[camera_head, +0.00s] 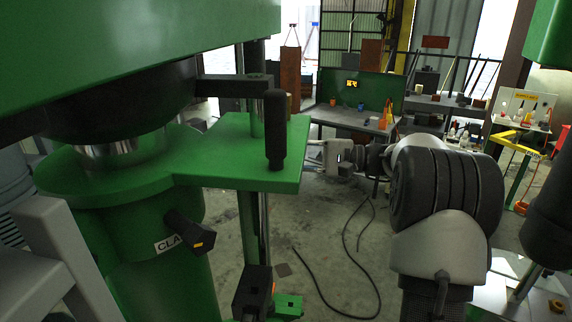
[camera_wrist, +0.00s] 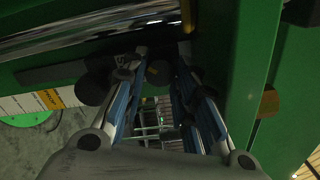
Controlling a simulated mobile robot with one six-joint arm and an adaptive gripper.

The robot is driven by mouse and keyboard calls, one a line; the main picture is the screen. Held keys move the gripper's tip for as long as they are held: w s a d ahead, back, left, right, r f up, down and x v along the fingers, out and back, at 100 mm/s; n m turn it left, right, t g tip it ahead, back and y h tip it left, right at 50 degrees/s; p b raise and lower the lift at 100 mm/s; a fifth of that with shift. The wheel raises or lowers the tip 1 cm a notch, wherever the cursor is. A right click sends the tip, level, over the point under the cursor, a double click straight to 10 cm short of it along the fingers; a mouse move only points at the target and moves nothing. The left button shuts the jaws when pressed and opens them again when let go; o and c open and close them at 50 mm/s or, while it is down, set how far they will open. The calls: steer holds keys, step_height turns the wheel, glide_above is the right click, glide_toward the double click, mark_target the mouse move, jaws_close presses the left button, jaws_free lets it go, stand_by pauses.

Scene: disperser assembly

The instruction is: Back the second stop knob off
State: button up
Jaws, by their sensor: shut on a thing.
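In the wrist view, my gripper (camera_wrist: 157,66) has its two blue-padded fingers closed in on a dark round stop knob (camera_wrist: 160,73) beside the green machine. The knob sits between the fingertips, in shadow, and its thread is hidden. Another dark round part (camera_wrist: 95,89) shows just left of the fingers. In the head view, my pale wrist (camera_head: 336,153) reaches in from the right, just beyond the green plate (camera_head: 235,150). The fingertips and the held knob cannot be made out there.
A black upright handle (camera_head: 275,130) stands on the plate. A dark clamp knob (camera_head: 190,232) sticks out below it by a label. A metal column (camera_wrist: 90,38) and a green upright (camera_wrist: 240,70) closely flank my fingers. A cable (camera_head: 335,295) lies on the floor.

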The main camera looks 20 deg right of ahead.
steer(key=shift+r+n+b, duration=0.1)
steer(key=shift+n+b, duration=0.35)
steer(key=shift+n, duration=0.15)
steer(key=o, duration=0.8)
steer(key=shift+c, duration=0.2)
steer(key=v, duration=1.2)
steer(key=shift+s, duration=0.1)
